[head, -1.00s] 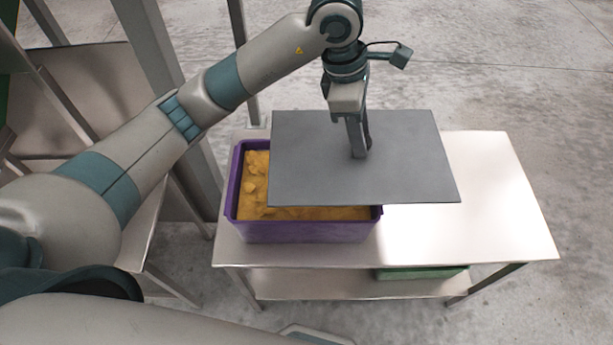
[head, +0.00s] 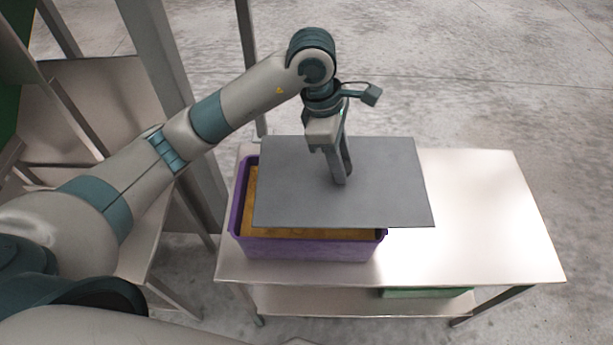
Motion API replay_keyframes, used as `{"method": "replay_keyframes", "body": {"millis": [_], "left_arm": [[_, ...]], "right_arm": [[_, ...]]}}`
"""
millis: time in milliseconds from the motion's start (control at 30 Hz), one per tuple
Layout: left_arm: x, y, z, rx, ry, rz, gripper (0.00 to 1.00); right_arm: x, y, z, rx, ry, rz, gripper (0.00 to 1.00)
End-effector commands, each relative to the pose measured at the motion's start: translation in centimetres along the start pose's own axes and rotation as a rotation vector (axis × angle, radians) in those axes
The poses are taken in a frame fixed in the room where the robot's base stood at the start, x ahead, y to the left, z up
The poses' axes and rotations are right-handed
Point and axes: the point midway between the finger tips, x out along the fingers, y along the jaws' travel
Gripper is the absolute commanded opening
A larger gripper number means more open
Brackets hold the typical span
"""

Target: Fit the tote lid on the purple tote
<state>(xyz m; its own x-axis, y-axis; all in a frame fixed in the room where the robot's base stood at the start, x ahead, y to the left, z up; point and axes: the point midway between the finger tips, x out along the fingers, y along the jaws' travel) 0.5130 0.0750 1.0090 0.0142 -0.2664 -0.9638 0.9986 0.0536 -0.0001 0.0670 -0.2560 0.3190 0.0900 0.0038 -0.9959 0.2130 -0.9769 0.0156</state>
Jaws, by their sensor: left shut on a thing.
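The tote lid (head: 290,190) is a flat dark grey sheet. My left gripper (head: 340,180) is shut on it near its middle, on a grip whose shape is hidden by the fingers. The lid hangs level above the purple tote (head: 310,248), offset to the right and toward the far side. The tote stands on the left part of the table, and its left and near rims show uncovered. Orange-yellow contents show in the gap along the left and near sides. The tote's far and right walls are mostly hidden by the lid. My right gripper is not in view.
The pale metal table (head: 490,220) is bare on its right side. A green thing (head: 425,293) lies on its lower shelf. A metal post and another metal stand (head: 85,105) are at the left, close beside my left arm.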

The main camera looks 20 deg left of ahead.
Motion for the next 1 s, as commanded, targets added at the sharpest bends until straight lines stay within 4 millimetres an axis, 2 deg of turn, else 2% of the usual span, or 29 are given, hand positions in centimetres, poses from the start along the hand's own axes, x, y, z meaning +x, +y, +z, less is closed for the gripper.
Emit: {"method": "replay_keyframes", "body": {"millis": [33,200,400,867,1000], "left_arm": [[0.0,-0.2,-1.2,-0.005,0.002,-0.004,0.0],[1.0,-0.5,-4.7,-0.004,0.003,-0.003,0.0],[1.9,-0.6,-7.4,-0.002,0.001,-0.001,0.0],[2.3,-0.6,-7.9,0.001,-0.001,0.0,0.0],[3.1,-0.7,-8.2,-0.001,0.0,-0.003,0.0]], "right_arm": [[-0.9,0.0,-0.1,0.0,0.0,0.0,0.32],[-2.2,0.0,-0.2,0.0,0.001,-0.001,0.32],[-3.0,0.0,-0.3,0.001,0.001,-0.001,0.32],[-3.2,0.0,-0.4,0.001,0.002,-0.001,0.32],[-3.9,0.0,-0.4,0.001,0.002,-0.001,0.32]]}}
